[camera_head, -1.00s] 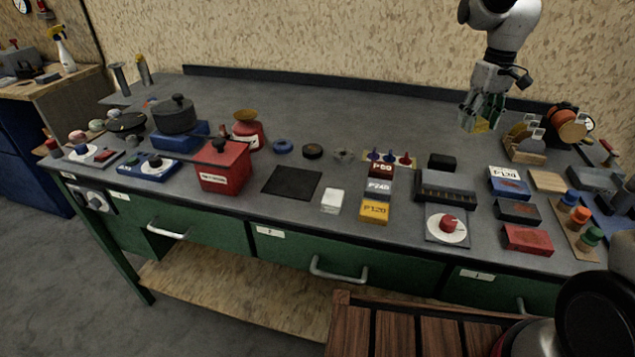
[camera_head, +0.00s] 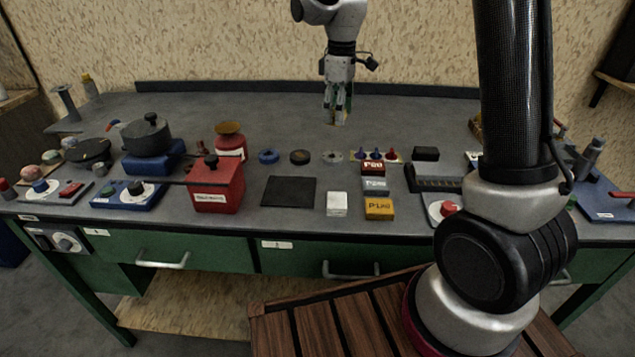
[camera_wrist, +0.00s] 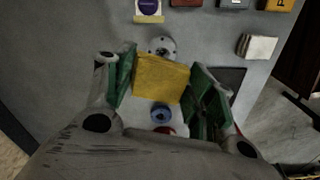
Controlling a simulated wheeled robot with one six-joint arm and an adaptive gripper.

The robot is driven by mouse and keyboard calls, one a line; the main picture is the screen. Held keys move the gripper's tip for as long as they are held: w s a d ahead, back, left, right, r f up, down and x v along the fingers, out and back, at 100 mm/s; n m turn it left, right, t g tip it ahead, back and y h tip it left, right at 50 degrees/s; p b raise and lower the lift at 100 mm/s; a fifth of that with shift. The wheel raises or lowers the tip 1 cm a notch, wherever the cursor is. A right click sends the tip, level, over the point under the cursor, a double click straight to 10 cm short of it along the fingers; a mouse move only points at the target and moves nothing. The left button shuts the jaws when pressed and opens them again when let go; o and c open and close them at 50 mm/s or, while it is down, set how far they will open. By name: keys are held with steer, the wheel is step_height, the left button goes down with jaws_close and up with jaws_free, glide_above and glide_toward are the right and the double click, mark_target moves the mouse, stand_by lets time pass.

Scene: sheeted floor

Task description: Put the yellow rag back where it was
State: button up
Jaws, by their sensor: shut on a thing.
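The yellow rag (camera_wrist: 160,78) is a flat yellow piece between the green-padded fingers of my gripper (camera_wrist: 162,85) in the wrist view.
Below on the grey bench (camera_head: 240,108) sit a blue ring (camera_head: 269,157), a dark disc (camera_head: 300,157), a metal flange (camera_head: 332,157) and a black mat (camera_head: 289,191). A red canister (camera_head: 230,140) and red box (camera_head: 216,186) stand left. The back middle looks clear.

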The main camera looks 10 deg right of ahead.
steer(key=s+a+n, duration=0.2)
steer(key=s+n, duration=0.2)
steer(key=n, duration=1.7)
glide_toward(337, 182)
step_height(337, 182, down, 6)
steer(key=shift+w+f, duration=0.1)
steer(key=shift+f, duration=0.05)
steer(key=shift+f, duration=0.1)
steer(key=o, duration=1)
step_height(337, 182, up, 12)
steer(key=shift+r, duration=0.2)
